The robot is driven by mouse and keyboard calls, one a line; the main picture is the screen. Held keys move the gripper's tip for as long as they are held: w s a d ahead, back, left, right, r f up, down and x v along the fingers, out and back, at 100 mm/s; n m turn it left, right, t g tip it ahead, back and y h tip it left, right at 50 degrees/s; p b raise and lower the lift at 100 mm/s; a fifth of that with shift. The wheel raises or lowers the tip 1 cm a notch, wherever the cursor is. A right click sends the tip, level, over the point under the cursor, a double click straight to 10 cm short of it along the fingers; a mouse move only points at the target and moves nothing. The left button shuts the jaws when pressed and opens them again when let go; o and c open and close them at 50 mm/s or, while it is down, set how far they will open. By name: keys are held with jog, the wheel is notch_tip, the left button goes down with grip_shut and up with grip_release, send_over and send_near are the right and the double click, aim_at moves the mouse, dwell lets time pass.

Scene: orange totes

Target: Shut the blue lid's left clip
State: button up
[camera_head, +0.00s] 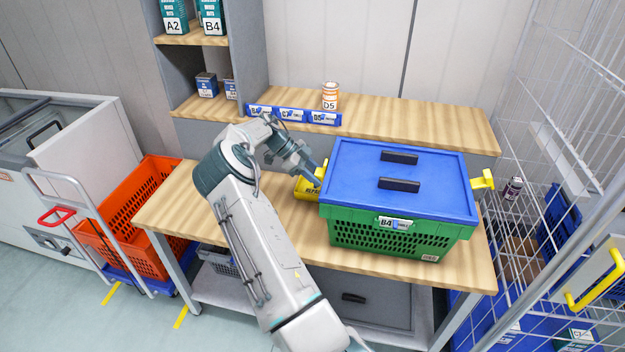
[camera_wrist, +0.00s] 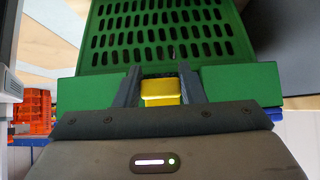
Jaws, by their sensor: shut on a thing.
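The blue lid (camera_head: 358,162) lies on the green crate (camera_head: 345,233) on the wooden table. The left clip (camera_head: 323,171) is yellow and sits at the lid's left edge, partly hidden by my gripper (camera_head: 316,174). In the wrist view my gripper (camera_wrist: 160,88) has its two dark fingers on either side of the yellow clip (camera_wrist: 160,92), shut on it, against the green crate wall (camera_wrist: 90,86). Whether the clip is latched cannot be told. The right clip (camera_head: 483,180), also yellow, sticks outward from the lid's right edge.
A blue label strip (camera_head: 293,115) and an orange-white can (camera_head: 330,96) are behind. A wire cage (camera_head: 560,100) stands right. The table's left part is clear.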

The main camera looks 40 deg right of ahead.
jog(key=shift+s+d+f+g+h+b, duration=0.2)
jog(key=shift+g+h+b, duration=0.1)
jog(key=shift+g+b, duration=0.2)
jog(key=o, duration=1)
jog(key=shift+w+a+r, duration=0.1)
jog(key=v, duration=1.3)
jog(key=shift+r, duration=0.2)
jog(key=shift+a, duration=0.2)
